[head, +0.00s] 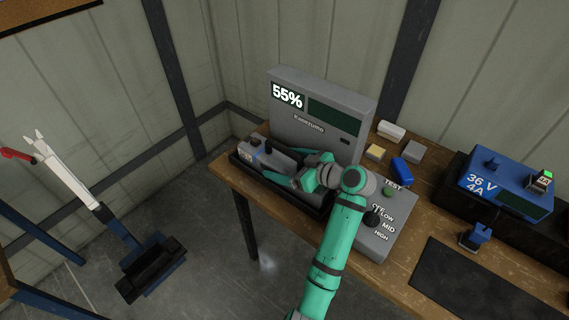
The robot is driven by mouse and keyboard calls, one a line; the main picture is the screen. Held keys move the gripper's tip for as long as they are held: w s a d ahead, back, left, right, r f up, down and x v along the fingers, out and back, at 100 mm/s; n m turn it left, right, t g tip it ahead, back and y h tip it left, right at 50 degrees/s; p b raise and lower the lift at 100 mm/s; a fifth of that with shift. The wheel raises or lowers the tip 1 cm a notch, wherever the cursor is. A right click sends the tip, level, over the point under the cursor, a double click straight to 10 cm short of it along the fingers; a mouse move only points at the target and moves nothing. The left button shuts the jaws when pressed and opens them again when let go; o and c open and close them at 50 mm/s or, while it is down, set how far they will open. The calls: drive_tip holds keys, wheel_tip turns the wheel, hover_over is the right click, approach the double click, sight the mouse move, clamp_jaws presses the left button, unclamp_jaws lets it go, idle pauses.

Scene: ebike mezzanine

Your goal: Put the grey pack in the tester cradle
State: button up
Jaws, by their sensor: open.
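The grey pack (275,157) lies in the black tester cradle (247,168) at the left end of the bench, in front of the tester. The grey tester (325,120) has a "55%" display and a dark screen. My gripper (298,183) is at the right part of the pack, low over the cradle. It is open, but its fingers are partly hidden by my green arm. The pack's right end is hidden behind my gripper, so I cannot tell whether they touch.
A control panel with a green button (389,192) and a black knob (372,218) is right of my wrist. Small blocks stand behind it. A blue 36 V charger (500,182) and a dark mat (470,285) are at right.

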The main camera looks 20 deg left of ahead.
drive_tip(key=v, duration=0.7)
drive_tip(key=shift+d+r, duration=0.1)
drive_tip(key=shift+d, duration=0.05)
